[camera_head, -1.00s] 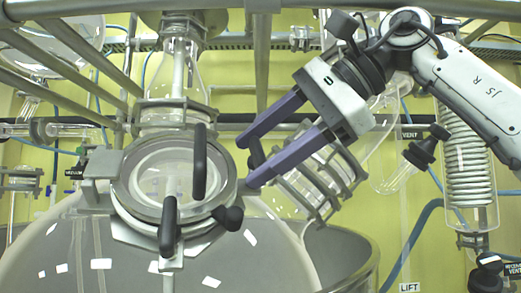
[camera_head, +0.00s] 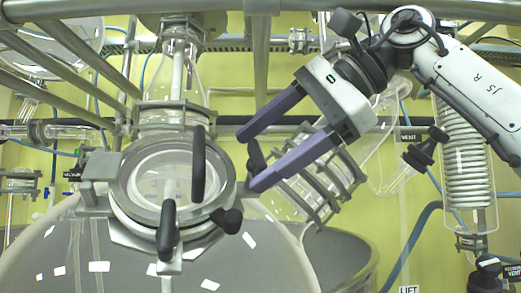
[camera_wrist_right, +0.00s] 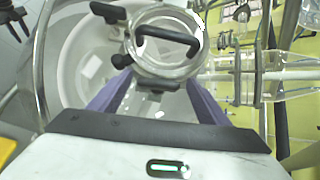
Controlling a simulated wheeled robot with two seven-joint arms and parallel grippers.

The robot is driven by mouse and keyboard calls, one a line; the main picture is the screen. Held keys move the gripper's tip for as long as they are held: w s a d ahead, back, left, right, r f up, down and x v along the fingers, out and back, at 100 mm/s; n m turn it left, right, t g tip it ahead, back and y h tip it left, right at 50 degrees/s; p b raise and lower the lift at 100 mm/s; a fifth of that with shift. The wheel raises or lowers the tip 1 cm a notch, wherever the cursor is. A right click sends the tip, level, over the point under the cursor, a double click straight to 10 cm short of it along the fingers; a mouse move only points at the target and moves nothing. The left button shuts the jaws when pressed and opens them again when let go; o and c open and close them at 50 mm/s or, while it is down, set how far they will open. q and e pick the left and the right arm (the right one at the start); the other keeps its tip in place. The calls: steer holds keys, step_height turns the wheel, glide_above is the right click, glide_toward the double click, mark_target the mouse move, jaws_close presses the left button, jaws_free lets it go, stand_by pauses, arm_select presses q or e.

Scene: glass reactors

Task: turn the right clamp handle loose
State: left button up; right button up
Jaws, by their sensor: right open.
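The round glass lid (camera_head: 125,187) sits on the vessel in the head view, with an upright black bar handle (camera_head: 198,165) on it. A second black handle (camera_head: 167,228) is at its front edge and a black knob (camera_head: 230,220) at its right front. A short black handle (camera_head: 254,154), apparently the right clamp handle, shows right of the lid. My right gripper (camera_head: 247,163) is open, its purple fingers on either side of this handle; contact cannot be told. In the wrist view, a dark clamp part (camera_wrist_right: 150,87) lies between the fingers, below the lid (camera_wrist_right: 165,68). My left gripper is out of view.
A glass fitting with metal flanges (camera_head: 318,185) lies close behind and below my right fingers. A coiled glass condenser (camera_head: 468,165) stands at the right. Metal frame bars (camera_head: 262,60) cross above the lid.

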steer(key=s+d+b, duration=0.2)
steer(key=s+d, duration=0.3)
steer(key=d, duration=0.6)
steer(key=shift+s+d+r, duration=0.25)
steer(key=shift+s, duration=0.05)
